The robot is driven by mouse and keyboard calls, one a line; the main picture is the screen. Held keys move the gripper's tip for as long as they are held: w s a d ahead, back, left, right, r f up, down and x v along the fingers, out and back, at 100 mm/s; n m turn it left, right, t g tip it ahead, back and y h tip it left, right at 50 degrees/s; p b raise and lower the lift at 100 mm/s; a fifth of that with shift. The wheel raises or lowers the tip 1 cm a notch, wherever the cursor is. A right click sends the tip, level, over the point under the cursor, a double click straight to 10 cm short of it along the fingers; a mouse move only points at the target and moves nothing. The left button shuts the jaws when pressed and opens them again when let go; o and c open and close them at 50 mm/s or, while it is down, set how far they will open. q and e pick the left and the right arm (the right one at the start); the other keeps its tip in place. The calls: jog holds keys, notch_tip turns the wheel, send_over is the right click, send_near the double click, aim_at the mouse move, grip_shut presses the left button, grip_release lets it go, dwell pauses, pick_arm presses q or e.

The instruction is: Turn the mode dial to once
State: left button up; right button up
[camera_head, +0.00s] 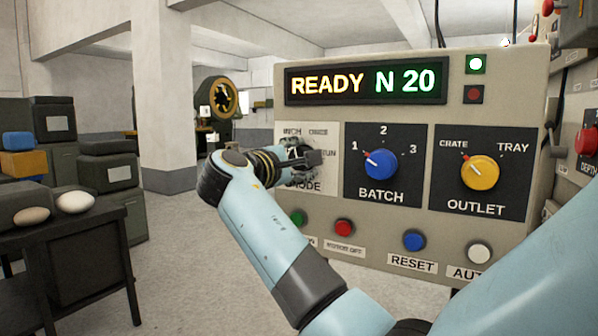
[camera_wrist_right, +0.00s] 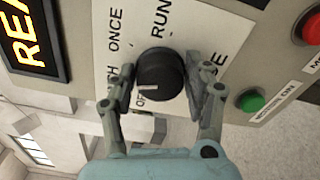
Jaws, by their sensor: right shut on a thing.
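The mode dial (camera_wrist_right: 160,75) is a round black knob on a white plate, with a short white mark on its face beside the partly hidden OFF lettering. The plate (camera_head: 325,132) carries the words INCH, ONCE, RUN and MODE. My right gripper (camera_wrist_right: 160,88) is shut on the dial, one finger on each side of it. In the head view the right gripper (camera_head: 315,157) covers the dial, so the mark cannot be seen there. My left gripper is in neither view.
Right of the mode plate are the blue batch knob (camera_head: 380,164) and yellow outlet knob (camera_head: 480,172). Below are red (camera_head: 344,227), blue (camera_head: 414,240) and white (camera_head: 480,252) buttons. The display (camera_head: 365,83) reads READY N 20. A dark table (camera_head: 70,240) stands left.

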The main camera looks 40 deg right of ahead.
jog(key=shift+f+m+b, duration=0.2)
jog(key=shift+m+b, duration=1.95)
jog(key=shift+m, duration=0.15)
jog(key=shift+f+m+b, duration=0.2)
jog(key=shift+m+b, duration=1.9)
jog(key=shift+m, duration=0.2)
jog(key=o, duration=1.1)
jog(key=shift+r, duration=0.15)
jog(key=shift+o, duration=0.2)
jog(key=v, duration=0.7)
jog(key=shift+a, duration=0.3)
jog(key=shift+s, duration=0.1)
